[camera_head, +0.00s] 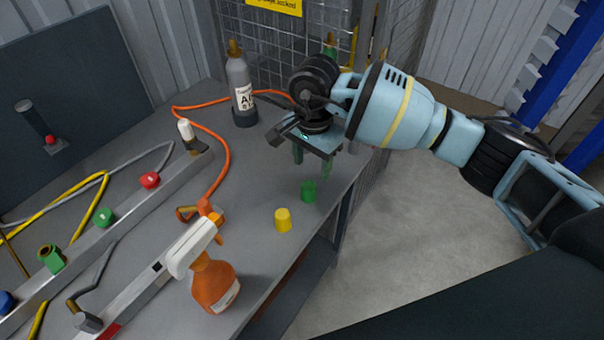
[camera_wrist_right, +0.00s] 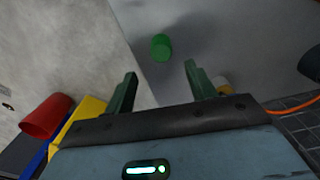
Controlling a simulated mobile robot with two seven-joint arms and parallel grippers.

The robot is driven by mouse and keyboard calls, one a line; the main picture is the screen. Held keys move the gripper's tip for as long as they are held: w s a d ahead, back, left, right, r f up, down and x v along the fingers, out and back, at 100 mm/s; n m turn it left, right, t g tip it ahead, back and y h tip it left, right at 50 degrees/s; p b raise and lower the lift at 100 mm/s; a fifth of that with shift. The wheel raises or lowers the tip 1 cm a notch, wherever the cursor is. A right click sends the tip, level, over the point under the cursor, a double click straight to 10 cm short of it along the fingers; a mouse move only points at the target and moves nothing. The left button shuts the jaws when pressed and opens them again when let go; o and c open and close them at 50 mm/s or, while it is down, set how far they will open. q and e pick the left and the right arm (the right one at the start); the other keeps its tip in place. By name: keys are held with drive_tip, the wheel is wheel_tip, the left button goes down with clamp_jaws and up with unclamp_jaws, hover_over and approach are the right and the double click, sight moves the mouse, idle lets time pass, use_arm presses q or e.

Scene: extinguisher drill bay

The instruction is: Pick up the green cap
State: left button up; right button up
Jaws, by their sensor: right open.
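The green cap (camera_head: 308,191) stands on the grey workbench (camera_head: 262,168) near its right edge. A yellow cap (camera_head: 283,220) stands a little nearer and to the left. My right gripper (camera_head: 312,163) is open and empty, above and just behind the green cap, with its green fingers pointing down. In the right wrist view the green cap (camera_wrist_right: 160,47) lies ahead of the gap between the two open fingers (camera_wrist_right: 160,80), apart from both. The yellow cap (camera_wrist_right: 223,84) is partly hidden behind the right finger there. My left gripper is not in view.
An orange spray bottle (camera_head: 214,282) stands at the bench front. A metal rail (camera_head: 125,222) with coloured knobs crosses the left side. A grey gas cylinder (camera_head: 240,88) and orange hose (camera_head: 226,150) are behind. The right wrist view shows a red container (camera_wrist_right: 47,116) beyond the bench.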

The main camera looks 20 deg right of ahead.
sight(309, 185)
drive_tip(key=shift+s, duration=0.25)
drive_tip(key=shift+f, duration=1.55)
drive_tip(key=f, duration=0.3)
drive_tip(key=shift+w+a+f, duration=0.2)
drive_tip(key=shift+w+a, duration=0.05)
drive_tip(key=shift+f, duration=0.55)
drive_tip(key=shift+c, duration=0.7)
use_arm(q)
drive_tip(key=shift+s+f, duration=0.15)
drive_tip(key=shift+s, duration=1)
use_arm(e)
drive_tip(key=c, duration=1)
